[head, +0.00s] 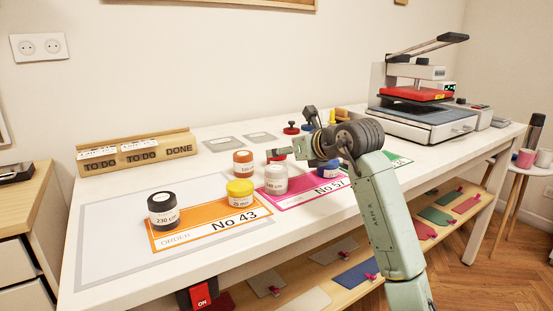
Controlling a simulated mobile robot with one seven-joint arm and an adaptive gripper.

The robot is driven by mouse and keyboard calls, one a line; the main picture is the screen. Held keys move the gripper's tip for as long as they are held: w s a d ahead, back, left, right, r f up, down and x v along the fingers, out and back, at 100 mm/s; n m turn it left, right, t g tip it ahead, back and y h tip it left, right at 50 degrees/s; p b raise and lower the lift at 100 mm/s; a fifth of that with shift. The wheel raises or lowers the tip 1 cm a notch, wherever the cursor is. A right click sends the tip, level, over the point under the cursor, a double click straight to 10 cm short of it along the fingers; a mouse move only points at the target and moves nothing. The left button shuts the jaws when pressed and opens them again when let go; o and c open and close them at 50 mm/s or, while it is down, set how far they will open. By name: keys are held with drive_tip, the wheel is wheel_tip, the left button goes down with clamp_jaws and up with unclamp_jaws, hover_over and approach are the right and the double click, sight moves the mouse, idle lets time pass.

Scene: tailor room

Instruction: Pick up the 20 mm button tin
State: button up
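Several lidded tins stand on the white table. A yellow-lidded tin (240,193) on the orange No 43 card has a small label that seems to end in "mm"; I cannot read its number surely. An orange-lidded tin (243,163) stands behind it, its label too small to read. I cannot tell for certain which is the 20 mm button tin. My gripper (282,153) is above the table, near the pink No 57 card, to the right of the orange-lidded tin and apart from it. Its fingers are small and partly hidden by my wrist, so their opening is unclear.
A black-lidded "230 cm" jar (163,210) stands at the left. A white-lidded jar (275,179) and a blue tin (327,168) stand near my wrist. A wooden holder (137,153) and a press (420,101) are at the back. The table's front left is clear.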

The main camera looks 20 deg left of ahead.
sight(277, 159)
drive_tip(key=x, duration=0.2)
drive_tip(key=p+x, duration=0.1)
drive_tip(key=x, duration=0.2)
drive_tip(key=shift+d+f, duration=0.15)
drive_tip(key=shift+f, duration=0.15)
drive_tip(key=shift+c, duration=0.2)
drive_tip(key=c, duration=1.2)
drive_tip(key=shift+c, duration=0.4)
drive_tip(key=shift+r, duration=0.15)
